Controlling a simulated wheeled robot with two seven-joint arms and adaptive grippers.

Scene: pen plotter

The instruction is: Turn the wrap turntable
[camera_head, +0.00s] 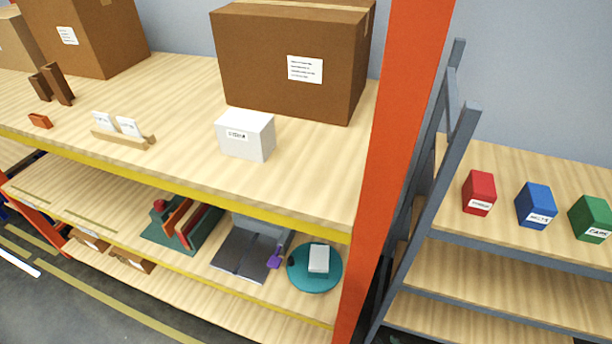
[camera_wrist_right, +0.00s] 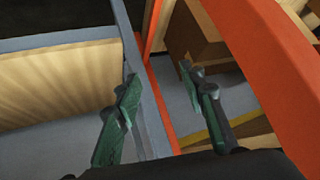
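The wrap turntable (camera_head: 314,283) is a round teal disc on the lower shelf of the rack, just left of the orange upright. A small white box (camera_head: 319,259) sits on it, and a small dark knob shows at its left rim. My right gripper shows in the right wrist view (camera_wrist_right: 162,112), its two green-padded fingers spread wide with nothing between them. It is close to a grey frame and an orange upright, apart from the turntable. The turntable cannot be made out in the wrist view. My left gripper is not in view.
The orange upright (camera_head: 398,130) and grey ladder-like frame (camera_head: 432,190) stand right of the turntable. The upper shelf's yellow edge (camera_head: 250,212) overhangs it. A grey board (camera_head: 240,255) and purple piece (camera_head: 274,258) lie to its left. Red, blue and green boxes stand on the right shelf.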

